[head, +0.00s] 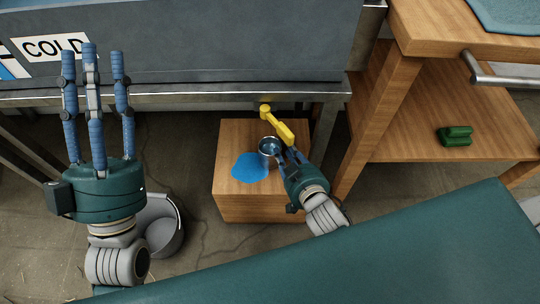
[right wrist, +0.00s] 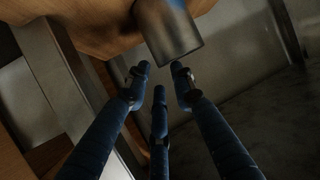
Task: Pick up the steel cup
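The steel cup (head: 268,146) stands on the wooden box under the trough, with something blue showing inside it. My right gripper (head: 287,156) is just in front and to the right of the cup in the head view. In the right wrist view the cup (right wrist: 169,32) is at the top, just beyond the spread fingertips (right wrist: 160,74) of that gripper. The fingers are not closed around it; whether any tip touches it I cannot tell. My left gripper (head: 93,54) is open and empty at the left, fingers pointing up the picture.
A yellow tap (head: 278,126) is close above the cup. A blue puddle (head: 249,167) lies left of it on the wooden box (head: 245,208). A grey bucket (head: 161,228) stands on the floor. A wooden bench leg (head: 372,125) rises to the right; a green object (head: 455,136) lies on its shelf.

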